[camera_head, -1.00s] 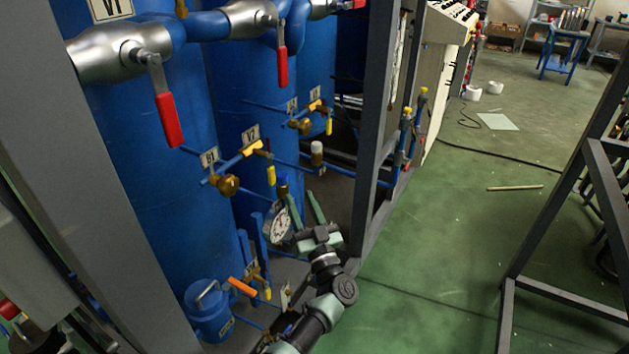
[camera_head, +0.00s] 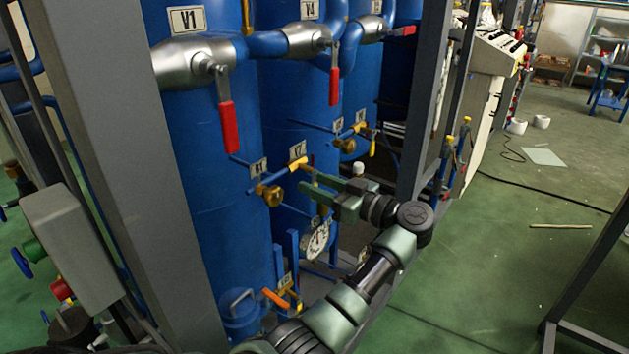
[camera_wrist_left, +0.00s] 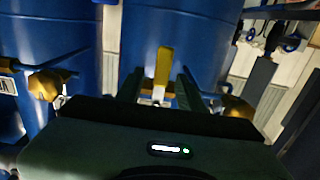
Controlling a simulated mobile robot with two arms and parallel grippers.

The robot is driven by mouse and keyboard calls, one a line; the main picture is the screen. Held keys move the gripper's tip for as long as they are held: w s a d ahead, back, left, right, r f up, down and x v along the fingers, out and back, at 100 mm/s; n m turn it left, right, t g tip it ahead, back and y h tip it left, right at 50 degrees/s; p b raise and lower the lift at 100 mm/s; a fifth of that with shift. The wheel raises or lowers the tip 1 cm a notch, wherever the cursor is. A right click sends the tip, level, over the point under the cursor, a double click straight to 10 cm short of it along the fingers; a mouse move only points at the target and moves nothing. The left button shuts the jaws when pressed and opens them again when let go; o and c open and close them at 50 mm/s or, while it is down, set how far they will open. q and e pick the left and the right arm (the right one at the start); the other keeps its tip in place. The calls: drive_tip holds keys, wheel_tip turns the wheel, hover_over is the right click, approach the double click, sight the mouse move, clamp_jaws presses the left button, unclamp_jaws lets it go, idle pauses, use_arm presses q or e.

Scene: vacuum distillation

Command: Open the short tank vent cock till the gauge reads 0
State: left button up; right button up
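My left gripper (camera_head: 312,185) reaches in from the right at a yellow-handled cock (camera_head: 298,163) on a blue pipe in front of the tall blue tanks. In the left wrist view the cock's yellow lever (camera_wrist_left: 164,66) stands between the two fingers (camera_wrist_left: 158,88), with gaps beside it, so the gripper is open around it. In the head view the gripper hides most of this lever. The round white pressure gauge (camera_head: 318,239) is below the gripper; its reading is too small to tell. My right gripper is not in view.
Brass fittings (camera_head: 272,195) sit close to the cock. Red-handled valves (camera_head: 228,126) hang above left. Another yellow lever (camera_head: 372,145) is farther back. A small blue vessel (camera_head: 240,312) with an orange handle (camera_head: 276,299) is below. Grey frame posts (camera_head: 425,110) stand on either side.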

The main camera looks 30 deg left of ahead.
use_arm(q)
drive_tip(key=shift+a, duration=0.4)
clamp_jaws()
idle(1.2)
